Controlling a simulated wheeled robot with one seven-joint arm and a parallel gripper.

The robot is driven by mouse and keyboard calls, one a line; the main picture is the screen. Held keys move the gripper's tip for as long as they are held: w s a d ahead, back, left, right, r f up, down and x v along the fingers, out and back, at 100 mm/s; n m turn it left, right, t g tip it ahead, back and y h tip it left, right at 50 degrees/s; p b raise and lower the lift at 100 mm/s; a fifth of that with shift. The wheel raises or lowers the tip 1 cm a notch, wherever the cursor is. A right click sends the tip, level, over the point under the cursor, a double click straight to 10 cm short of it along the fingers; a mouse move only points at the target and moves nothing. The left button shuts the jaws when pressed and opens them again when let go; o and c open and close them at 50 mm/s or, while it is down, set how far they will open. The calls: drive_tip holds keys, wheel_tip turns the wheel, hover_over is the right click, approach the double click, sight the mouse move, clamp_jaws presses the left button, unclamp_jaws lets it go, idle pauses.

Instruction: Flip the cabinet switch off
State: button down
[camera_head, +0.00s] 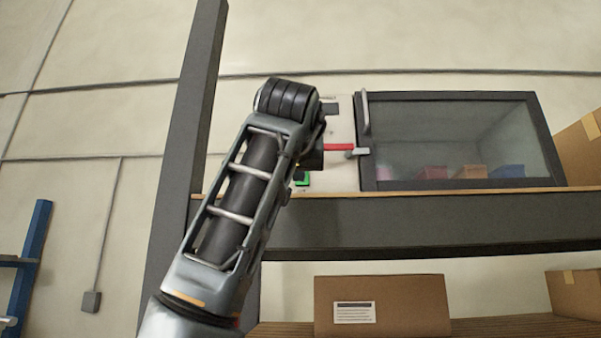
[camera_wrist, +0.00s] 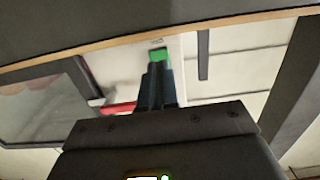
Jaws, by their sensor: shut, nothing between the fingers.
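The cabinet's pale panel (camera_head: 341,124) stands left of its dark-framed glass door (camera_head: 455,140). A green part (camera_head: 303,179), seemingly the switch, sits low on this panel; it also shows in the wrist view (camera_wrist: 159,54). Whether it is on or off cannot be told. A red bar (camera_head: 338,147) with a grey end lies higher on the panel. It shows left of my fingers in the wrist view (camera_wrist: 118,108). My gripper (camera_wrist: 157,70) is shut and empty, its fingertips at or close to the green part. Contact cannot be told. My arm hides part of the panel in the head view.
The cabinet stands on a wood-edged shelf (camera_head: 430,228) with a dark front beam. A dark upright post (camera_head: 186,130) stands left of my arm. Coloured blocks (camera_head: 468,171) show behind the glass. Cardboard boxes (camera_head: 382,305) sit below and at the right.

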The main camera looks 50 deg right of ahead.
drive_tip(key=s+a+f+b, duration=0.1)
drive_tip(key=s+a+b, duration=0.1)
drive_tip(key=s+a, duration=0.3)
drive_tip(key=shift+a+f, duration=0.4)
drive_tip(key=shift+a, duration=0.4)
